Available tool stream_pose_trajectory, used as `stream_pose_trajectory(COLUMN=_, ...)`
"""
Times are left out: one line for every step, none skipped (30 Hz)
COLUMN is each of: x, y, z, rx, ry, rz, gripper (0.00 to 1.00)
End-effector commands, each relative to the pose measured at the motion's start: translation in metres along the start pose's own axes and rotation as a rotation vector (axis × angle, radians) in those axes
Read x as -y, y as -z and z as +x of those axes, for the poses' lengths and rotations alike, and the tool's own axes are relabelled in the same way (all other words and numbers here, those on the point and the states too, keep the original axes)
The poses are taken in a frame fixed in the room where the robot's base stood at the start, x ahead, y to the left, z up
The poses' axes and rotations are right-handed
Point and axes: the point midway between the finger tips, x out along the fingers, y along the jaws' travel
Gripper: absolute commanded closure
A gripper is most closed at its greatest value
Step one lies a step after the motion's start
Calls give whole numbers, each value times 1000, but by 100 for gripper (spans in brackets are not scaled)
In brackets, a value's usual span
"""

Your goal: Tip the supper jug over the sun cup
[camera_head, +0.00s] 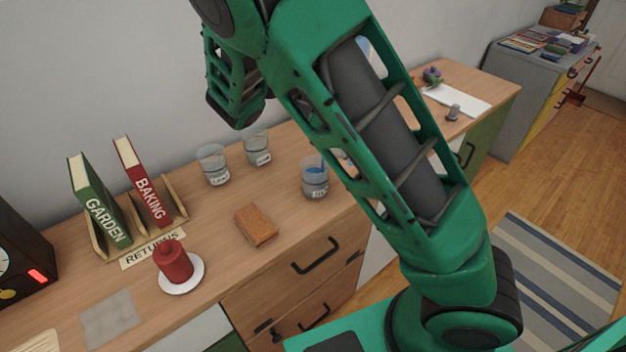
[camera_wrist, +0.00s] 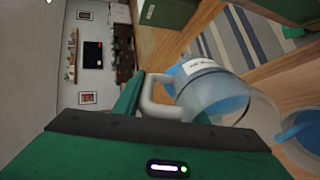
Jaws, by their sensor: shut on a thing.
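My gripper (camera_wrist: 136,102) is shut on the handle of a clear jug (camera_wrist: 210,88) in the wrist view. The jug has a white label too blurred to read, and blue liquid lies inside it. It looks tilted, its wide end toward the lower right. A clear cup (camera_wrist: 303,132) with blue in it is close beside that end, cut by the frame edge. In the head view, a labelled clear cup (camera_head: 314,180) with blue liquid stands on the wooden counter; its label is hard to read. My arm hides the gripper and most or all of the jug there.
Two more clear cups, one (camera_head: 213,166) labelled and one (camera_head: 257,148) behind it, stand left of the blue one. A brown block (camera_head: 256,225), a red candle (camera_head: 174,262) on a white dish and books (camera_head: 142,180) in a rack occupy the counter's left.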

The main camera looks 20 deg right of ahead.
Motion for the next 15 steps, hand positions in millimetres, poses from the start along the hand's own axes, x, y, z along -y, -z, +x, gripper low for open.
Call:
stream_pose_trajectory(x=0, y=0, z=-1, rx=-2, ry=-8, rz=0, gripper=100)
stream_pose_trajectory(x=0, y=0, z=-2, rx=-2, ry=-13, rz=0, gripper=100)
stream_pose_trajectory(x=-1, y=0, z=-2, rx=-1, ry=-14, rz=1, gripper=100)
stream_pose_trajectory(x=-1, y=0, z=-2, rx=0, ry=-13, rz=1, gripper=100)
stream_pose_trajectory(x=-1, y=0, z=-2, rx=0, ry=-13, rz=1, gripper=100)
stream_pose_trajectory(x=-1, y=0, z=-2, rx=0, ry=-12, rz=1, gripper=100)
stream_pose_trajectory(x=-1, y=0, z=-2, rx=0, ry=-13, rz=1, gripper=100)
stream_pose_trajectory(x=-1, y=0, z=-2, rx=0, ry=-13, rz=1, gripper=100)
stream_pose_trajectory(x=-1, y=0, z=-2, rx=0, ry=-12, rz=1, gripper=100)
stream_pose_trajectory(x=-1, y=0, z=-1, rx=0, ry=-11, rz=1, gripper=100)
stream_pose_trajectory(x=-1, y=0, z=-1, rx=0, ry=-8, rz=0, gripper=100)
stream_pose_trajectory(x=0, y=0, z=0, rx=0, ry=1, rz=0, gripper=100)
stream_pose_trajectory(x=0, y=0, z=1, rx=0, ry=12, rz=-1, gripper=100)
stream_pose_trajectory(x=1, y=0, z=2, rx=0, ry=26, rz=-1, gripper=100)
stream_pose_trajectory(x=2, y=0, z=4, rx=1, ry=46, rz=0, gripper=100)
